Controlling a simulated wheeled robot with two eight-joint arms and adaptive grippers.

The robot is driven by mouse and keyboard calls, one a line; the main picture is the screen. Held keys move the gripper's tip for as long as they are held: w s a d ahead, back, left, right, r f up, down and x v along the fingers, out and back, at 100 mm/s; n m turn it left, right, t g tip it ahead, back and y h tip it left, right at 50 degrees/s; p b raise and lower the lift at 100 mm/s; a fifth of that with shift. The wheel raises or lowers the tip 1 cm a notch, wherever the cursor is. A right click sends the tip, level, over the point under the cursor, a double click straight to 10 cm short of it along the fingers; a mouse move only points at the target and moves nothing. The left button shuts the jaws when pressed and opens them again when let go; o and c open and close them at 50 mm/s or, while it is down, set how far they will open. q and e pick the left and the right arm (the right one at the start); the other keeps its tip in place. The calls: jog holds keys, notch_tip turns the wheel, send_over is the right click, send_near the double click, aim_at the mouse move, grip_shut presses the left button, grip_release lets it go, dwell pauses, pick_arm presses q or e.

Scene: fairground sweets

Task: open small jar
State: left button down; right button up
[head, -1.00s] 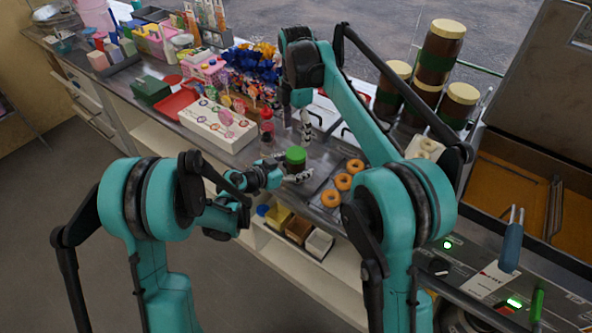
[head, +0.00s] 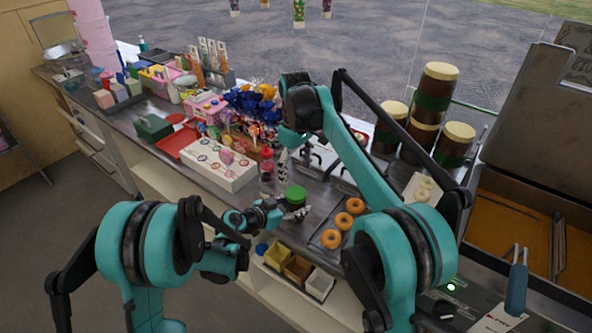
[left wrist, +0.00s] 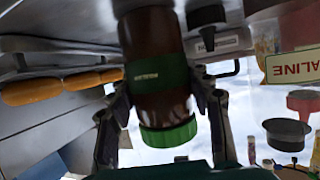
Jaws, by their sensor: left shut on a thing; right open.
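The small jar stands on the counter, its green lid (head: 296,193) on top. In the left wrist view the jar (left wrist: 155,50) is brown, with a green label and its green lid (left wrist: 169,134) in place. My left gripper (head: 293,213) is shut around the jar's body, one finger on either side in the left wrist view. My right gripper (head: 282,164) is open, pointing down, above and a little left of the jar. Its fingertips are small, and it appears apart from the lid.
A red-capped bottle (head: 266,160) stands just left of the jar. A tray of doughnuts (head: 343,220) is to the right. A white lollipop box (head: 218,165) is to the left. Big stacked brown jars (head: 423,120) stand at the back right. Bins (head: 297,268) sit below the counter front.

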aim_at(296, 192)
jog(key=m, duration=2.5)
jog(key=shift+f+m, duration=0.35)
jog(key=shift+m, duration=0.05)
notch_tip(296, 192, down, 7)
jog(key=shift+f, duration=0.15)
